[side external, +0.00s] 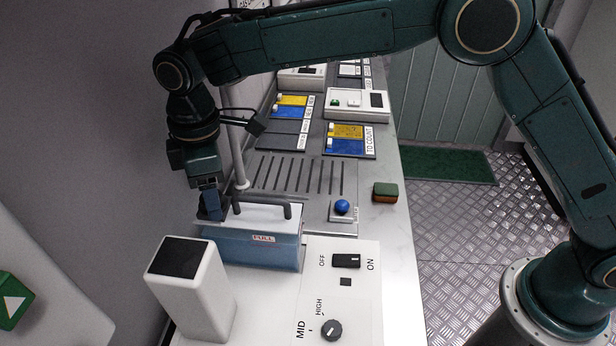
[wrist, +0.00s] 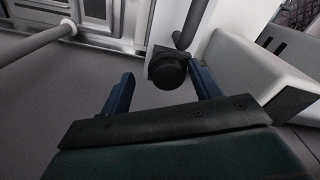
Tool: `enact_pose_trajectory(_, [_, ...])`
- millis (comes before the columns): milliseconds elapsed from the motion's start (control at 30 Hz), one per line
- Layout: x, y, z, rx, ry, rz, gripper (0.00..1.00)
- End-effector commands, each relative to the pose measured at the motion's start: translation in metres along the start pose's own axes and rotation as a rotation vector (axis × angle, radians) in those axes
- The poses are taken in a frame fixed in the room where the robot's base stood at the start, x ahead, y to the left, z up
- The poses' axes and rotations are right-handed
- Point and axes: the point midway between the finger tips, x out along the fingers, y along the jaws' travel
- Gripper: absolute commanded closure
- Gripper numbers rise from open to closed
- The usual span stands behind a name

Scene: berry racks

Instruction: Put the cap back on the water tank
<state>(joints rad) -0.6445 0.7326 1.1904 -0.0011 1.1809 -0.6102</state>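The water tank (side external: 250,248) is a translucent blue box with a white top, a dark handle (side external: 262,198) and a "FULL" label, standing on the counter. My gripper (side external: 209,206) points down at the tank's left end. In the wrist view my gripper (wrist: 162,73) has its two dark blue fingers apart. A round black piece (wrist: 167,71), which looks like the cap, lies between and just beyond them, at the tank's edge. I cannot tell whether it is seated on the tank or whether a finger touches it. The side view hides it behind the fingers.
A white box with a black top (side external: 190,288) stands in front of the tank. A grey post (side external: 235,150) rises close behind my gripper. A control panel (side external: 325,300) is at the front.

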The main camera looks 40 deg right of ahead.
Motion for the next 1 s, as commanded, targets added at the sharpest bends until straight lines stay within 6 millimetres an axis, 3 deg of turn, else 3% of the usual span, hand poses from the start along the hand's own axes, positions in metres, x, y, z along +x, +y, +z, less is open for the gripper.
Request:
enact_pose_trajectory(33, [0.021,-0.004,0.006,0.002,-0.037,-0.025,0.35])
enact_pose_trajectory(367, [0.013,-0.005,0.006,0.001,-0.038,-0.026,0.35])
enact_pose_trajectory(567, [-0.009,-0.004,0.005,0.000,-0.037,-0.026,0.35])
enact_pose_trajectory(1000, [-0.084,-0.001,0.001,0.000,-0.030,-0.021,0.35])
